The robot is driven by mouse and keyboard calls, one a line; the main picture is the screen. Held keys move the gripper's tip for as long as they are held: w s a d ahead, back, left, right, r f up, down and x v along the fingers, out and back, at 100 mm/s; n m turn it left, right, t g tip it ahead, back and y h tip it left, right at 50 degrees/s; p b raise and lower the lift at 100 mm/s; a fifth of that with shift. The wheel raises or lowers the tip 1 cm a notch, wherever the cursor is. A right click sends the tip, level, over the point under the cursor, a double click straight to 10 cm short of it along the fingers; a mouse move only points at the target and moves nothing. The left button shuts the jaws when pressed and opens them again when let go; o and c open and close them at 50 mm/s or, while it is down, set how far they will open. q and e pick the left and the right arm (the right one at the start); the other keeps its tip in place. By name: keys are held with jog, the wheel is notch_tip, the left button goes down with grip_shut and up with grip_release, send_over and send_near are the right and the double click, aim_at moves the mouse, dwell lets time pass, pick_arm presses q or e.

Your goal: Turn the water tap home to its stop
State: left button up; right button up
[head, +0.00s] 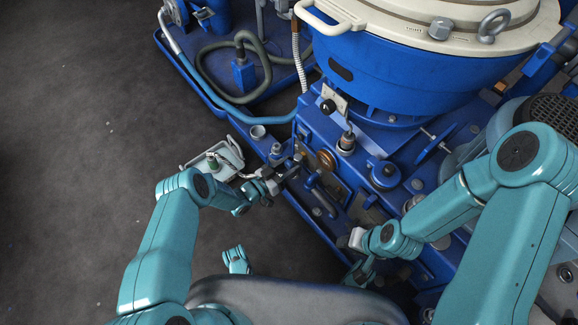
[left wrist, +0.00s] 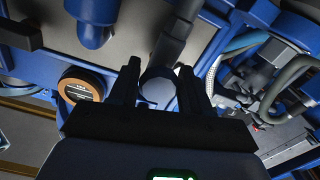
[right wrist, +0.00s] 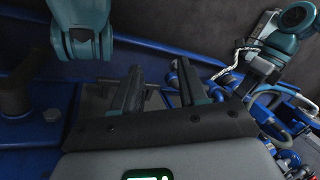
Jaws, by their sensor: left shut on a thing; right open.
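My left gripper (head: 277,182) is at the left front of the blue machine housing. It is shut on what looks like the handle of the water tap (head: 293,170). In the left wrist view the left gripper (left wrist: 160,82) has its two dark fingers on either side of a round grey end (left wrist: 157,90). A dark stem runs up from there. The fingers hide part of the tap, and I cannot tell how far it is turned. My right gripper (right wrist: 160,88) is open, with nothing between its fingers, low by the front of the skid.
A bronze round fitting (head: 326,160) sits beside the tap; it also shows in the left wrist view (left wrist: 82,86). A large blue bowl (head: 400,70) with a cream lid stands behind. A pale tray (head: 213,160) is left of the gripper. The dark floor at left is open.

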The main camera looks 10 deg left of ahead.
pick_arm(q)
jog(key=shift+f+m+b, duration=0.15)
jog(key=shift+m+b, duration=0.4)
jog(key=shift+m, duration=1.35)
pick_arm(e)
jog(key=shift+w+d+f+t, duration=0.15)
jog(key=shift+w+f+t, duration=0.15)
jog(key=shift+w+f, duration=0.55)
jog(key=shift+s+f, duration=0.1)
pick_arm(q)
jog(key=o, duration=1)
jog(key=shift+a, duration=0.1)
jog(key=p+v, duration=0.4)
jog(key=v, duration=1.2)
jog(key=shift+s+a+r, duration=0.1)
jog(key=shift+r, duration=0.1)
pick_arm(e)
jog(key=shift+g, duration=0.6)
jog(key=s+r, duration=0.3)
jog(key=r, duration=0.1)
jog(key=shift+a+r, duration=0.1)
jog(key=shift+a, duration=0.2)
